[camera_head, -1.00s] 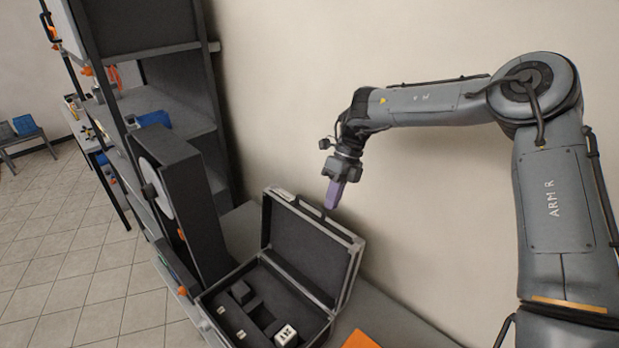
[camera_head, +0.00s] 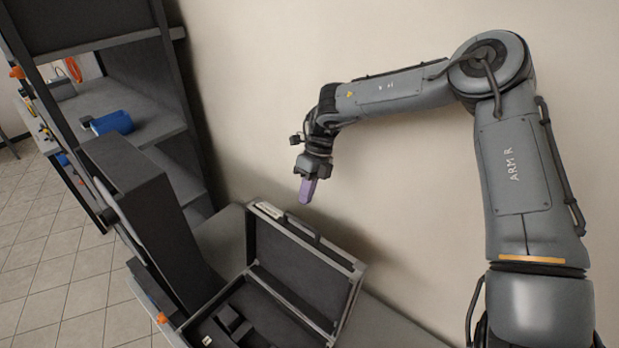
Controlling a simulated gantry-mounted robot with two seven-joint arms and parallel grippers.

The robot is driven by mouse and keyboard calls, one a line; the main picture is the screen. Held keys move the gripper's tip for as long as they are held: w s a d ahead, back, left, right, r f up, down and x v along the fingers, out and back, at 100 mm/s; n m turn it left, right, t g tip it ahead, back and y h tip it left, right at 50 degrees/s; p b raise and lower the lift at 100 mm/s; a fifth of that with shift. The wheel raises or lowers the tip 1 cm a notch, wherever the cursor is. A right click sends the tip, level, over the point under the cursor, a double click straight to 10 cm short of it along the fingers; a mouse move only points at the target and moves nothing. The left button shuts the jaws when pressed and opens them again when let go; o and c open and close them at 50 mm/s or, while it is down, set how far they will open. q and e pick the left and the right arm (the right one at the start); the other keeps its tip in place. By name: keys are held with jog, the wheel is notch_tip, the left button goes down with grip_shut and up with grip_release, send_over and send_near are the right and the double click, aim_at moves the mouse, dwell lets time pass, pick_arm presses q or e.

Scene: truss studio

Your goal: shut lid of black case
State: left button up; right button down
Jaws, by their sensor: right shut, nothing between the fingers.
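The black case (camera_head: 262,297) stands open on a grey surface at the bottom middle of the head view. Its lid (camera_head: 302,262) is raised and leans back toward the wall, with the handle (camera_head: 304,228) on its upper edge. The front part of the case is cut off by the picture's bottom edge. My right gripper (camera_head: 307,192), with purple fingers, is shut and empty. It points down just above and behind the lid's upper edge, apart from it as far as I can see. My left gripper is not in view.
A dark box-like unit (camera_head: 150,212) stands close at the left of the case. Grey shelving (camera_head: 125,105) with a blue object (camera_head: 110,123) rises behind it. The beige wall (camera_head: 270,80) is behind the case. Bare grey surface (camera_head: 385,325) lies to the case's right.

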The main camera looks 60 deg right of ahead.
jog(key=shift+p+x, duration=0.3)
jog(key=shift+x, duration=1.65)
